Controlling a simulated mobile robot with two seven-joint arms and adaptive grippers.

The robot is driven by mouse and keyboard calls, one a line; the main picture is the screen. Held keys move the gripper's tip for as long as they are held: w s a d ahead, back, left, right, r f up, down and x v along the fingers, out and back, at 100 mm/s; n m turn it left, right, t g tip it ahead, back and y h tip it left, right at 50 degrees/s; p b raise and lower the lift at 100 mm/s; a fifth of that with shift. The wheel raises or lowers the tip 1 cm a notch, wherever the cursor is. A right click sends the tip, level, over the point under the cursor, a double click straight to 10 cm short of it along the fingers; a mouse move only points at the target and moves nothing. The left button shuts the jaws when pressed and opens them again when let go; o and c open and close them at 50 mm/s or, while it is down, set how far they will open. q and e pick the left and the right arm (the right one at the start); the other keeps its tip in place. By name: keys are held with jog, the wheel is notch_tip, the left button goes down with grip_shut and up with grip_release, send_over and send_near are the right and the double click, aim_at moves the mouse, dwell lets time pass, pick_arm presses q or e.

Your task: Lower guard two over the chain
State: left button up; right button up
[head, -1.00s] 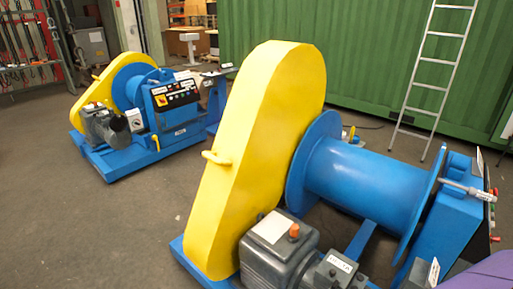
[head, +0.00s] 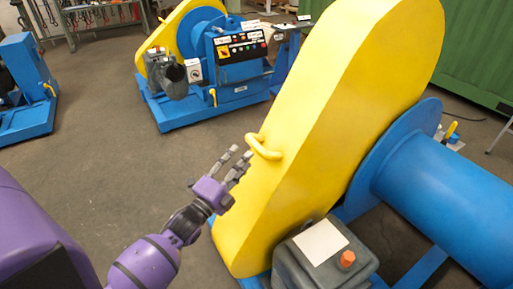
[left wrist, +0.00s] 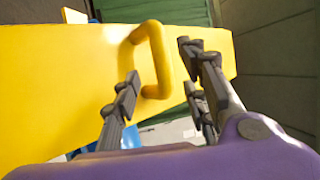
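A large yellow guard (head: 345,110) stands upright on the near winch, with a yellow handle (head: 263,147) on its face. My left gripper (head: 238,160) is open just below and left of this handle in the head view. In the left wrist view the handle (left wrist: 157,60) shows ahead between the open fingers of the gripper (left wrist: 158,72), and the guard (left wrist: 60,85) fills the left and middle. I cannot tell whether a finger touches the handle. The chain is not in view. My right gripper is not in view.
A grey motor (head: 322,255) with an orange cap sits low beside the guard, and a blue drum (head: 440,190) lies to its right. Another winch with a control panel (head: 240,47) stands behind. A blue machine (head: 25,95) is at the far left. Open floor lies between them.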

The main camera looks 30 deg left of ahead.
aim_at(253, 148)
pick_arm(q)
jog(key=x, duration=0.6)
jog(key=shift+w+d+r+p, duration=0.15)
jog(key=shift+d+r+p, duration=0.15)
jog(key=shift+r+p, duration=0.1)
jog(key=shift+w, duration=0.5)
jog(key=shift+d, duration=0.1)
grip_shut()
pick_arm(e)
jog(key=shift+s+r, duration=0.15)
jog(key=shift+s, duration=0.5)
pick_arm(q)
jog(key=shift+w, duration=0.1)
